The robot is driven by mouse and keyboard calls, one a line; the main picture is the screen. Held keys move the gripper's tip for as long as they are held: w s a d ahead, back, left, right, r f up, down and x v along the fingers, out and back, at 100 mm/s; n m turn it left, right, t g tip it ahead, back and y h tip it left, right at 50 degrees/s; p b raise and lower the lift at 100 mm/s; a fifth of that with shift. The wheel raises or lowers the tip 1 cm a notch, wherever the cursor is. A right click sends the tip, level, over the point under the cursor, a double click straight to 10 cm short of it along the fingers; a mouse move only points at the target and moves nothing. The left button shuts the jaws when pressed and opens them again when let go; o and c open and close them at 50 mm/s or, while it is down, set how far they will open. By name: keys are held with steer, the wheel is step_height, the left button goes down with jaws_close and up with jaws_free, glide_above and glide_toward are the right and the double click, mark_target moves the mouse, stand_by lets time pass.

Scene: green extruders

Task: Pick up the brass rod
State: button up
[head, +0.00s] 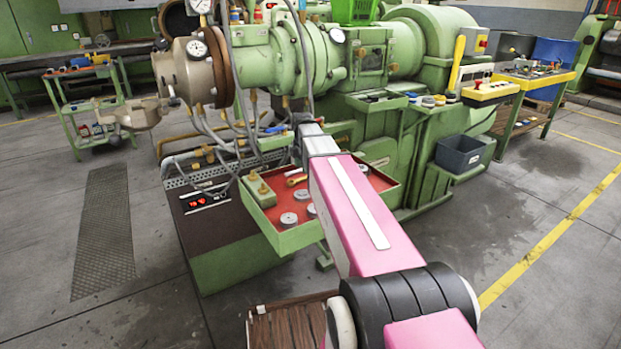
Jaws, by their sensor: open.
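A small brass-yellow piece (297,181) lies in the red-lined green tray (288,241) in the head view. It is too small to tell if it is the brass rod, and no other piece is clearly a rod. My pink arm reaches over the tray from the lower right and hides part of it. My gripper (303,121), at the arm's far end, is open and beyond the brass-yellow piece in the picture, near the hoses. Its fingers are small and hard to make out, and nothing shows held in it.
Several grey discs (289,219) and a green block (258,190) with brass fittings are in the tray. The large green extruder (420,60) and hanging hoses stand close behind my gripper. A dark bin (460,153) is at right. The floor at left is mostly clear.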

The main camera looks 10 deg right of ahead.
step_height(320, 180, down, 5)
steer(key=shift+r, duration=0.1)
stand_by(0.3)
jaws_close()
